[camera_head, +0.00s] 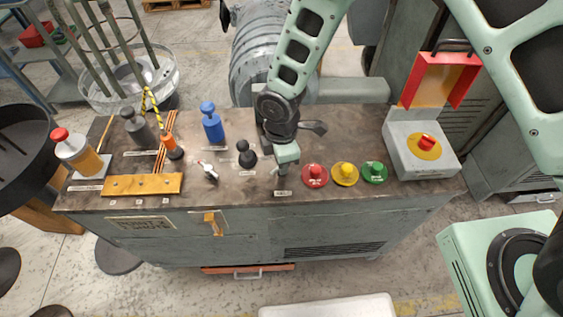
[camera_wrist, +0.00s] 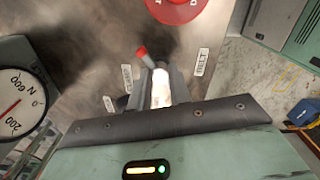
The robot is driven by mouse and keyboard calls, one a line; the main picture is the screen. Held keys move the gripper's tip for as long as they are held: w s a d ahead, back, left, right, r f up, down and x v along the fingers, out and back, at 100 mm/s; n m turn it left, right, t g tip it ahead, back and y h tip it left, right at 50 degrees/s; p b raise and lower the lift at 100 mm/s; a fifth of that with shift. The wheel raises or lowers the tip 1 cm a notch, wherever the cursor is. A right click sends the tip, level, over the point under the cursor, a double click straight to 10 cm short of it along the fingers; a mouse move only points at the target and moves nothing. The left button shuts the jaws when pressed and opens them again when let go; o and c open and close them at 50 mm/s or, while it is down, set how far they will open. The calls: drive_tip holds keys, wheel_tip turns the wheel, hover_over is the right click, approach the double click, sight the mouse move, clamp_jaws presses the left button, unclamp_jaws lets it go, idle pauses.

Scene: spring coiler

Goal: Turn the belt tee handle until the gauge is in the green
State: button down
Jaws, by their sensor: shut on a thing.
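My gripper (camera_head: 284,165) reaches down to the front middle of the bench top, left of the red button. In the wrist view, my gripper (camera_wrist: 160,90) is shut on a pale, brightly lit piece, which I take to be the belt tee handle (camera_wrist: 161,90). A BELT label (camera_wrist: 202,62) lies beside it. Most of the handle is hidden by the fingers. The gauge (camera_wrist: 22,102) is partly seen at the left of the wrist view, a white dial with a red needle and the marks 200 and 600 N. No green band shows in the visible part.
A red-tipped lever (camera_wrist: 142,52) is close to the fingers, near a CLAMP label (camera_wrist: 127,78). Red (camera_head: 315,175), yellow (camera_head: 345,174) and green (camera_head: 375,171) buttons stand to the right. A black knob (camera_head: 246,155) and blue-topped piece (camera_head: 212,123) stand to the left.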

drive_tip(key=m, duration=0.2)
drive_tip(key=m+b, duration=0.1)
drive_tip(key=m, duration=0.1)
drive_tip(key=shift+s+f+m+b, duration=0.15)
drive_tip(key=shift+m+b, duration=0.15)
drive_tip(key=m+b, duration=0.1)
drive_tip(key=m, duration=0.2)
drive_tip(key=shift+a+m, duration=0.1)
drive_tip(key=shift+m, duration=0.2)
drive_tip(key=m, duration=0.3)
drive_tip(key=shift+m+b, duration=0.3)
drive_tip(key=shift+m, duration=1.8)
drive_tip(key=c, duration=1)
unclamp_jaws()
drive_tip(key=shift+o, duration=0.2)
drive_tip(key=shift+r, duration=0.25)
